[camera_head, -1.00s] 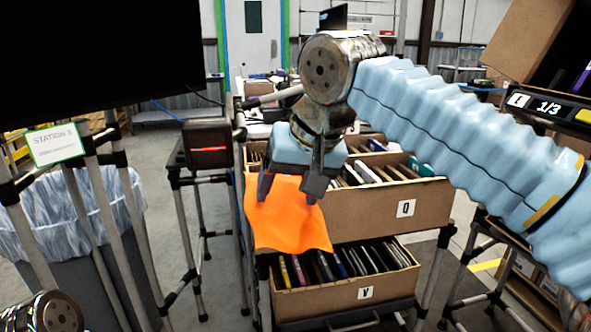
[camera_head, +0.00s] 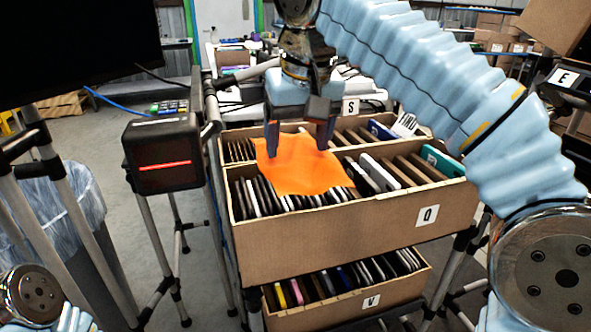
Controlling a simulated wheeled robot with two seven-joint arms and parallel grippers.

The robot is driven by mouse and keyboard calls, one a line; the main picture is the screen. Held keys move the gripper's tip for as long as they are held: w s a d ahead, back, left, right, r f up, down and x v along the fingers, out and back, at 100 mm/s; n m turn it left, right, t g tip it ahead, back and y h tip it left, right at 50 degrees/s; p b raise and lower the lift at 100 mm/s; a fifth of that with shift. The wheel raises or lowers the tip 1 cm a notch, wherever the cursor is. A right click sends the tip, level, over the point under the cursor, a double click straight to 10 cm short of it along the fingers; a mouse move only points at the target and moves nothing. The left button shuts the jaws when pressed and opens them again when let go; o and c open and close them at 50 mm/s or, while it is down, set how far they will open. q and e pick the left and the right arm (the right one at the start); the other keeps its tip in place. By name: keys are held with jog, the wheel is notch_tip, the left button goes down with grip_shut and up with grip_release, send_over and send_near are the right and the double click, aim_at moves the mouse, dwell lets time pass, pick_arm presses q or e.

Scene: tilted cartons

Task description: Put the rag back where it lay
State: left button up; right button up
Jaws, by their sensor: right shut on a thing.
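The orange rag (camera_head: 302,172) hangs over the carton marked Q (camera_head: 330,238), spread above the rear and front rows of items there. My right gripper (camera_head: 298,146) points down from above and is shut on the rag's upper part. The rag's lower edge hangs over the upright items in carton Q; I cannot tell whether it rests on them. My left gripper is not in view; only a joint of my left arm shows at the lower left.
Carton V (camera_head: 340,299) with upright items sits below carton Q. A carton marked S (camera_head: 350,107) stands behind. A black box with a red light (camera_head: 163,153) stands at the left, near a lined bin (camera_head: 75,215). A dark screen (camera_head: 75,45) fills the upper left.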

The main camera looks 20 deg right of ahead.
aim_at(302, 138)
jog(key=w+f, duration=0.2)
jog(key=w+d+f, duration=0.1)
jog(key=w+f, duration=0.2)
jog(key=shift+w+d+f, duration=0.1)
jog(key=shift+d, duration=0.1)
jog(key=x, duration=0.4)
jog(key=shift+w+d, duration=0.1)
jog(key=shift+d, duration=0.1)
jog(key=shift+f, duration=0.4)
jog(key=o, duration=0.9)
jog(key=shift+o, duration=0.2)
jog(key=v, duration=1.2)
